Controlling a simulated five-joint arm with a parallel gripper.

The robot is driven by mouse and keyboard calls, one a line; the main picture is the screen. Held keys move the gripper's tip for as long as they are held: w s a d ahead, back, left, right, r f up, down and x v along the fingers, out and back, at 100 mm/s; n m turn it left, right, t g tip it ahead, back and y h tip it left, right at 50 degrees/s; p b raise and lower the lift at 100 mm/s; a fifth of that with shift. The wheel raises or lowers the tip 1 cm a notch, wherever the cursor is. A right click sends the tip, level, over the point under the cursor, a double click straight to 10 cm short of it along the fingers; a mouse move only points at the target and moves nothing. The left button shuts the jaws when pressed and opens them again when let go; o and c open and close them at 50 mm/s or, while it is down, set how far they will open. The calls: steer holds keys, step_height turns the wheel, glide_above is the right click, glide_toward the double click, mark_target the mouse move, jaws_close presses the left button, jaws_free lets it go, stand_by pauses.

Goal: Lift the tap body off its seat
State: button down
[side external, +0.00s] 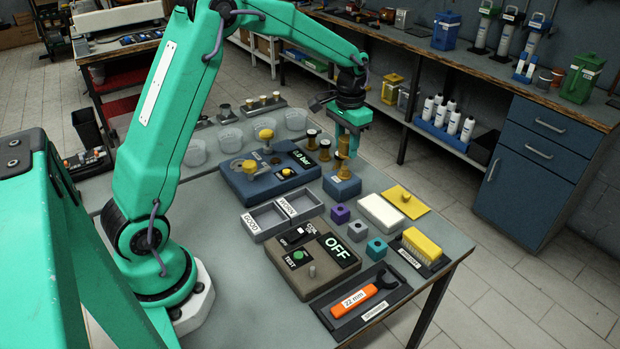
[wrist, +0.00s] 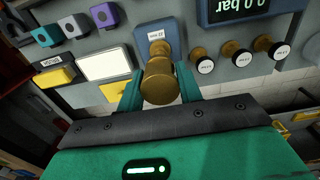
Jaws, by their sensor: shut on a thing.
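The brass tap body (side external: 343,170) stands upright over the small blue seat block (side external: 343,187) on the bench. In the side view its lower end meets the top of the block, and I see no clear gap. My gripper (side external: 347,142) points down from above and is shut on the upper part of the tap body. In the wrist view the tap body (wrist: 159,82) sits between the two green fingers (wrist: 160,92), with the labelled blue block (wrist: 160,34) behind it. The tap body hides part of the block.
A blue gauge unit (side external: 240,178) is to the left. A white block (side external: 381,212), a yellow plate (side external: 406,200) and small coloured cubes (side external: 340,213) lie nearby. Grey GOOD and WORN trays (side external: 264,222) are in front.

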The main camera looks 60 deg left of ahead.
steer(key=shift+r, duration=1.05)
